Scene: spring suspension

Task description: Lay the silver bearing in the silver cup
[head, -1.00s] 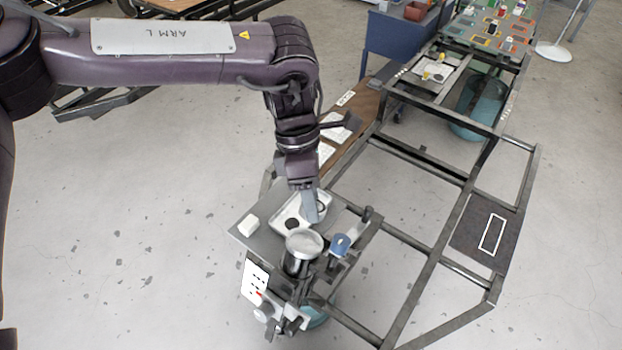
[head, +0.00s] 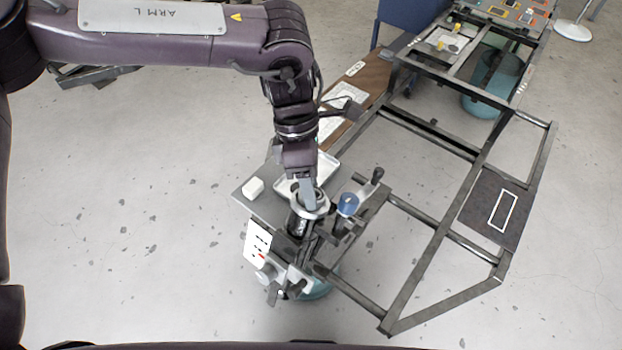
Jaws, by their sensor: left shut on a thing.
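My left gripper (head: 310,203) points down at the mouth of the silver cup (head: 298,212), which stands at the front of the grey bench plate. The gripper is shut on the silver bearing (head: 322,200), a small ring seen at the fingertips. The fingers cover much of the ring and the cup's opening, so I cannot tell whether the bearing touches the cup's inside. My right gripper is not in view.
A white tray (head: 326,167) lies behind the cup, with a white block (head: 253,187) to its left. A blue-topped part (head: 348,203) stands close right of the cup. An open metal frame (head: 440,240) extends to the right.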

